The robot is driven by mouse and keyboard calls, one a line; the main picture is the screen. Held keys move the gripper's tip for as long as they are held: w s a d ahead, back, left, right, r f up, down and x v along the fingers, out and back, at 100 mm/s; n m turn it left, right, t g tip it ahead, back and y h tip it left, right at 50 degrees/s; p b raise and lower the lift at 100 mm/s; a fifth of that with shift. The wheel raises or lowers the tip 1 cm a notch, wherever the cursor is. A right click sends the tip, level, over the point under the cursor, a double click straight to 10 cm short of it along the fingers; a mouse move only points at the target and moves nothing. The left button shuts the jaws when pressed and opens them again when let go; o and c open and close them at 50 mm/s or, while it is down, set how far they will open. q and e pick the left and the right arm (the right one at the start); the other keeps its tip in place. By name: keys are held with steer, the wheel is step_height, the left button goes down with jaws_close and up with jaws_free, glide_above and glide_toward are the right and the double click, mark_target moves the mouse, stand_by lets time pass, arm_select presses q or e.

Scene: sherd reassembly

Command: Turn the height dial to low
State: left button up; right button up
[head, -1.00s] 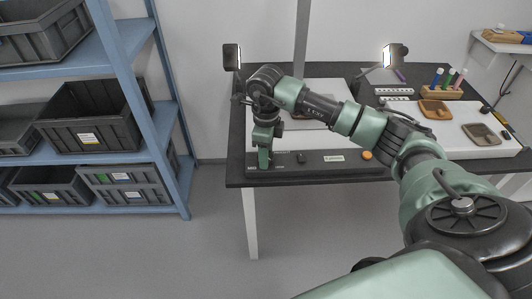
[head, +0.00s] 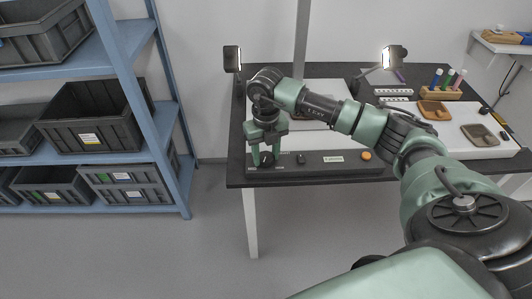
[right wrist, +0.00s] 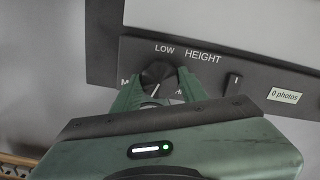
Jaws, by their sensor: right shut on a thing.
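The black round height dial (right wrist: 157,74) sits on the dark control panel (right wrist: 215,72), under the words LOW and HEIGHT. Lettering at its left and right is partly covered by my fingers. A short white mark shows on the dial, but I cannot tell surely which setting it points to. My right gripper (right wrist: 156,88) has one finger on each side of the dial and is shut on it. In the head view the right gripper (head: 266,160) points down at the dial (head: 267,158) at the panel's left end. My left gripper is not in view.
Right of the dial are a small switch (right wrist: 233,82), a "0 photos" label (right wrist: 285,96) and an orange button (head: 366,155). Sherd-like pieces (head: 434,109) lie on the table's right side. Two lamps stand behind. A blue shelf (head: 150,100) with grey bins stands left.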

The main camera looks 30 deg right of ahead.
steer(key=m+p, duration=0.1)
steer(key=m, duration=0.4)
steer(key=shift+r+m, duration=0.1)
steer(key=shift+m, duration=0.2)
steer(key=m+p, duration=0.1)
steer(key=m, duration=0.4)
steer(key=shift+w+m+p, duration=0.1)
steer(key=shift+m+p, duration=0.2)
steer(key=shift+p, duration=0.1)
steer(key=m+p, duration=0.2)
steer(key=m, duration=0.3)
steer(key=m+p, duration=0.3)
steer(key=m, duration=0.2)
steer(key=shift+r+m, duration=0.1)
steer(key=shift+m, duration=0.3)
steer(key=m+p, duration=0.2)
steer(key=shift+m, duration=0.4)
steer(key=m+p, duration=0.6)
steer(key=p, duration=0.6)
steer(key=shift+r+m, duration=0.15)
steer(key=shift+m, duration=0.15)
steer(key=shift+f+m+p, duration=0.3)
steer(key=shift+m+p, duration=0.2)
steer(key=shift+p, duration=0.25)
